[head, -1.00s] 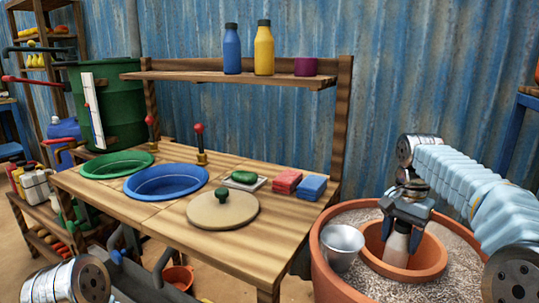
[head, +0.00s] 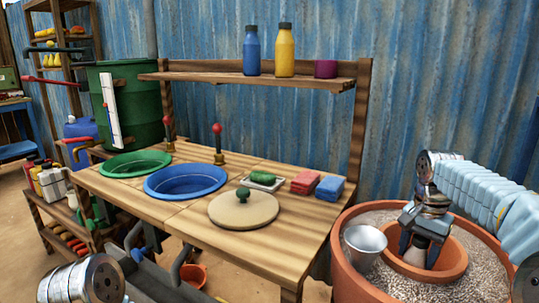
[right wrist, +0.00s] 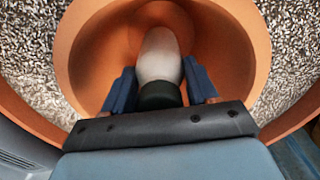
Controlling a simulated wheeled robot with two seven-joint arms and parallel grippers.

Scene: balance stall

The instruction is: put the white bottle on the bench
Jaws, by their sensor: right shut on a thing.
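The white bottle (right wrist: 160,55) has a dark cap (right wrist: 160,95) and stands inside the inner terracotta pot (right wrist: 228,60), with its cap toward my wrist in the right wrist view. My right gripper (head: 425,240) is down in this pot, and its two fingers are shut on the bottle from both sides near the cap. In the head view the gripper hides most of the bottle. The wooden bench (head: 180,217) is to the left of the pots, with bare boards near its front edge. My left gripper is not seen; only a part of my left arm shows at the bottom left.
The inner pot sits in grain inside a larger terracotta pot (head: 347,270), beside a metal cup (head: 365,245). On the bench are a blue basin (head: 186,180), a green basin (head: 135,163), a round lid (head: 243,210), and sponges (head: 329,188). A shelf (head: 260,78) overhangs the back.

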